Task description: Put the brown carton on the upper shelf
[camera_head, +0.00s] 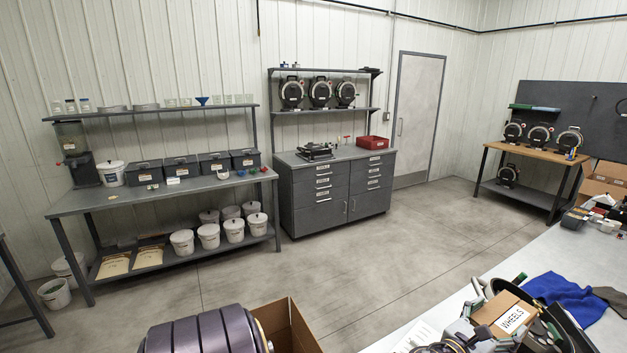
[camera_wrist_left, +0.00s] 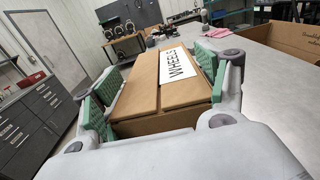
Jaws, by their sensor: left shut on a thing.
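The brown carton (camera_head: 497,309) has a white label reading WHEELS and shows at the lower right of the head view. It fills the middle of the left wrist view (camera_wrist_left: 140,100). My left gripper (camera_head: 510,305) is shut on it, with green finger pads (camera_wrist_left: 152,88) on its two opposite sides. I cannot tell whether its underside touches the grey table (camera_head: 440,300). Upper shelves show over the left bench (camera_head: 150,112) and over the grey cabinet (camera_head: 325,70), both far from the carton. My right gripper is not in view.
A blue cloth (camera_head: 570,297) lies on the table beside the gripper. An open cardboard box (camera_head: 300,335) and a dark ribbed cylinder (camera_head: 200,332) are at the bottom of the head view. The cabinet's upper shelf is mostly bare; reels stand below it. The floor between is clear.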

